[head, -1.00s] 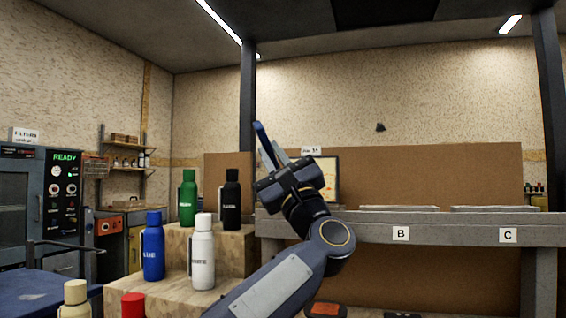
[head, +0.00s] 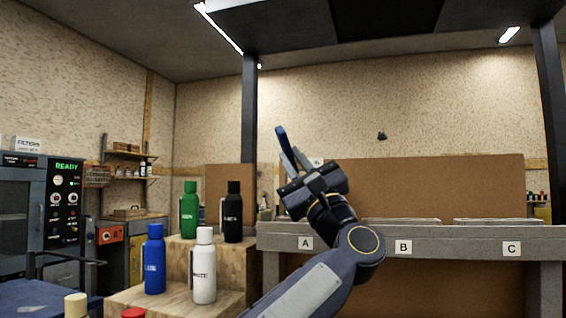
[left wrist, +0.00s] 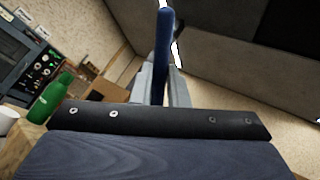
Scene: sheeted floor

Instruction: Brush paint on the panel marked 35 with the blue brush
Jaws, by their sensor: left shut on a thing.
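My left gripper (head: 292,160) is raised in front of the bench and shut on the blue brush (head: 282,141). The brush tilts up and to the left in the head view. In the left wrist view the blue brush (left wrist: 163,40) stands up between the two grey fingers. A small white sign (head: 316,161) shows just behind the gripper; its number is too small to read. The panel below that sign is hidden behind my gripper. My right gripper is not in view.
A grey bench (head: 450,238) with plates A, B and C runs across, with a brown board (head: 450,185) behind it. Green, black, blue (head: 154,262) and white bottles (head: 203,270) stand on wooden steps at the left. A machine reading READY (head: 65,195) is at far left.

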